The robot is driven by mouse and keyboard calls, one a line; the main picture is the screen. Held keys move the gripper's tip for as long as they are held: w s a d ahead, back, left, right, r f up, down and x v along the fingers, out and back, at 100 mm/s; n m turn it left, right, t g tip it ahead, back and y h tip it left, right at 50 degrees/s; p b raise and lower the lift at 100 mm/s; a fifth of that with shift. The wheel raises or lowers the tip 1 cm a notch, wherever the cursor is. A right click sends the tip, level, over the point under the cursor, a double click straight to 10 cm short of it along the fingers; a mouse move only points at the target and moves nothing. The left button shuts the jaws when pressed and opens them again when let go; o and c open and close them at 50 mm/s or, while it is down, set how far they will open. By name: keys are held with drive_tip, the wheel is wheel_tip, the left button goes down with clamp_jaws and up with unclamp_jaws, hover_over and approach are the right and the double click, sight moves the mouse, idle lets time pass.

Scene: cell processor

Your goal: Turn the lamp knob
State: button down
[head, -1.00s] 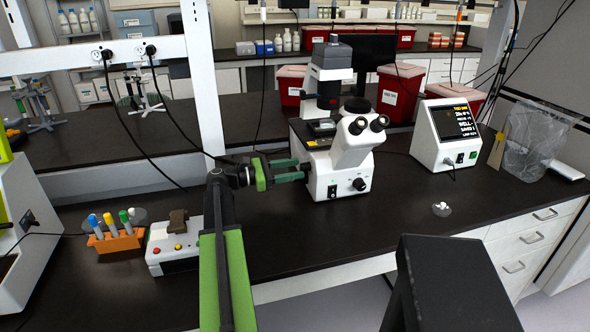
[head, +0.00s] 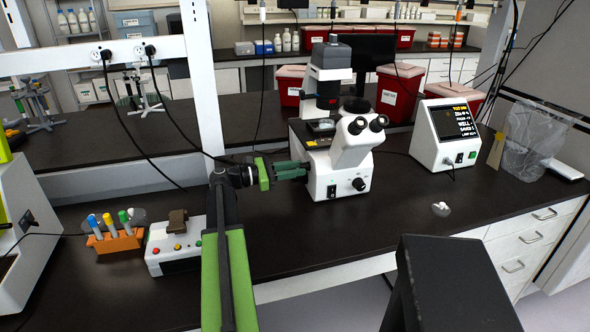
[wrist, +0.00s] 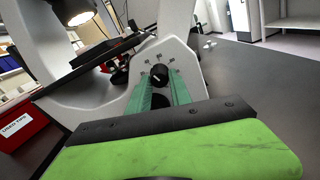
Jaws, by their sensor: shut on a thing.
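The white microscope (head: 350,150) stands on the black bench in the head view. In the wrist view a black knob with a pale mark (wrist: 159,72) sits on the microscope's white side, between my green fingertips. My gripper (head: 304,169) reaches the microscope's left side in the head view; its fingertips also show in the wrist view (wrist: 160,80). It is shut on the knob, one finger on each side. In the head view the gripped knob is hidden behind the fingers. A lit round lamp (wrist: 76,10) shows at the wrist view's top left.
A white box with a screen (head: 446,135) stands to the right of the microscope. A small device with coloured buttons (head: 174,255) and an orange tube rack (head: 113,241) lie left of my arm. Red bins (head: 398,95) stand behind. Bench in front of the microscope is mostly clear.

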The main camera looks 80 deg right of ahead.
drive_tip(key=shift+m, duration=8.8)
drive_tip(key=c, duration=1.2)
unclamp_jaws()
drive_tip(key=shift+r, duration=0.1)
drive_tip(key=shift+o, duration=0.2)
drive_tip(key=shift+w, duration=0.15)
